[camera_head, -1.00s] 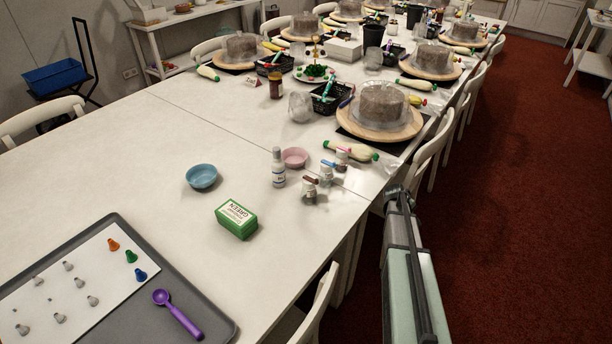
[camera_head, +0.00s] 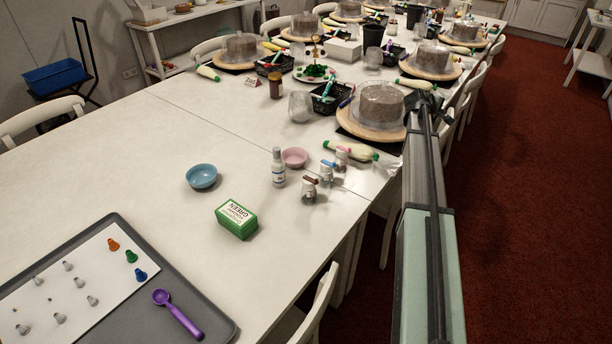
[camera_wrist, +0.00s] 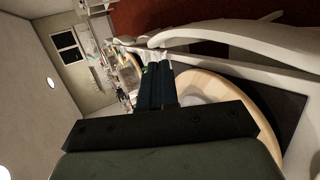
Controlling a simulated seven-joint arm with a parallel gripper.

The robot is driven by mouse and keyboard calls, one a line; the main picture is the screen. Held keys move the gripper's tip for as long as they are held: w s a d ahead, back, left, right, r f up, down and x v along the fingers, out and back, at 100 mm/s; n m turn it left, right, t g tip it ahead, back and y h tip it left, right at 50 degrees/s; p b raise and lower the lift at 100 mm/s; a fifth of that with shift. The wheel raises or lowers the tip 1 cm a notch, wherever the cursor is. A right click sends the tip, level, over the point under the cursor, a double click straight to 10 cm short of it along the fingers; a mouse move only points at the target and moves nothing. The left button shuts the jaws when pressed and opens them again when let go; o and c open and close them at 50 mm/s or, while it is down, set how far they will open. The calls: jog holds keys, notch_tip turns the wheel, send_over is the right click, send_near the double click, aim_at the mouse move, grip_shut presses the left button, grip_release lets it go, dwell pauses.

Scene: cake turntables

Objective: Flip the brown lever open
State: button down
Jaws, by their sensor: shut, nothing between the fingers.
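Several small shaker jars with coloured lids stand on the table in the head view. The nearest jar (camera_head: 309,196) has a brown lever (camera_head: 310,181) on top, which looks roughly flat; its exact angle is too small to tell. A jar with a blue lever (camera_head: 328,164) and one with a reddish lever (camera_head: 343,149) stand just behind it. My gripper (camera_wrist: 157,70) is shut and empty in the wrist view, over the edge of a wooden turntable (camera_wrist: 257,112). My arm reaches up the right side of the head view, well away from the brown lever, which the wrist view does not show.
A green box (camera_head: 236,220) is nearer. White chairs line the table's right edge.

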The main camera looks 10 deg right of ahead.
aim_at(313, 181)
jog(key=w+a+r+m+t, duration=0.1)
jog(key=w+a+r, duration=0.1)
jog(key=a, duration=0.4)
jog(key=w+a+r, duration=0.2)
jog(key=a+r, duration=0.1)
jog(key=a, duration=0.2)
jog(key=s+a+f+m+g+y, duration=0.1)
jog(key=s+a+m, duration=0.1)
jog(key=a, duration=0.6)
jog(key=s+a+f+m+y, duration=0.1)
jog(key=a+m, duration=0.1)
jog(key=a, duration=0.6)
jog(key=s+a+m+g, duration=0.1)
jog(key=s+a+m, duration=0.1)
jog(key=s+a, duration=0.4)
jog(key=s+a+f+m+g, duration=0.1)
jog(key=s+a, duration=0.6)
jog(key=a, duration=0.9)
jog(key=s+a+f+m+g+y, duration=0.1)
jog(key=s+a+m, duration=0.3)
jog(key=s+a, duration=0.3)
jog(key=a, duration=0.4)
jog(key=shift+f+g, duration=0.2)
jog(key=shift+g, duration=0.1)
jog(key=shift+s+d+f, duration=0.1)
